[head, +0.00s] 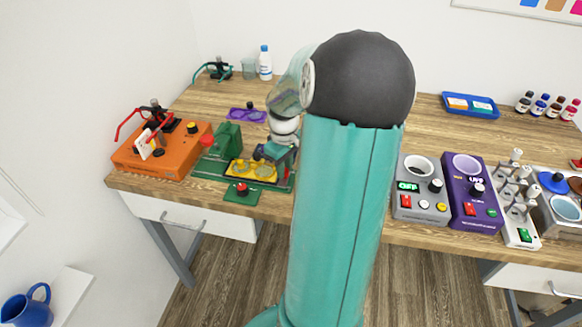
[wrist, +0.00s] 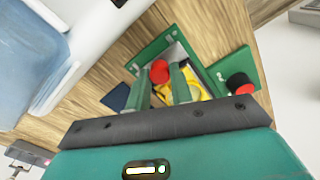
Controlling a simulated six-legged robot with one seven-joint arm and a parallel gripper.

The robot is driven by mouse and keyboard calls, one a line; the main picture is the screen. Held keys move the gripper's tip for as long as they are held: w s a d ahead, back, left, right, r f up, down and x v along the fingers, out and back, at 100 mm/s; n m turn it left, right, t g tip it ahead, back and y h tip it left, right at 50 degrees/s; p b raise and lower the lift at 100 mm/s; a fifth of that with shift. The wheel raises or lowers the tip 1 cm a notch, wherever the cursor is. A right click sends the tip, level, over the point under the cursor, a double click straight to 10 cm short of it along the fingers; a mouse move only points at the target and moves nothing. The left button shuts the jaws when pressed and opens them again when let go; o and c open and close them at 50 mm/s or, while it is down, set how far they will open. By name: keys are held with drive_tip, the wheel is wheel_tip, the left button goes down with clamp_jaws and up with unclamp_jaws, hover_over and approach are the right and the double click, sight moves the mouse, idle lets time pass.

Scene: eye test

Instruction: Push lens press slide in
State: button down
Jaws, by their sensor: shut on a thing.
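The lens press is a green machine with a green block (head: 228,136) at its left end and a green base. A yellow slide (head: 250,170) with round lens places lies in a dark frame in the middle of it; part of the yellow shows in the wrist view (wrist: 193,84). My gripper (head: 272,153) is at the right end of the slide. In the wrist view its two green fingers (wrist: 160,80) are closed about a red knob (wrist: 160,69). In the head view my gripper hides this knob. How the knob joins the slide is not clear.
A red button (head: 242,187) on a green plate stands in front of the press. An orange machine (head: 160,150) is close on the left, a purple tray (head: 247,114) behind. Grey (head: 421,188) and purple (head: 472,192) devices stand right of my arm.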

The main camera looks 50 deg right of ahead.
sight(261, 170)
drive_tip(key=w+a, duration=0.1)
drive_tip(key=w, duration=0.3)
drive_tip(key=w+a, duration=0.1)
drive_tip(key=w, duration=0.1)
drive_tip(key=shift+w+a, duration=0.2)
drive_tip(key=shift+a, duration=0.15)
drive_tip(key=shift+w+r, duration=0.1)
drive_tip(key=c, duration=1.2)
unclamp_jaws()
drive_tip(key=shift+w+a, duration=0.1)
drive_tip(key=shift+c, duration=0.2)
drive_tip(key=shift+s, duration=0.2)
wheel_tip(261, 170, up, 14)
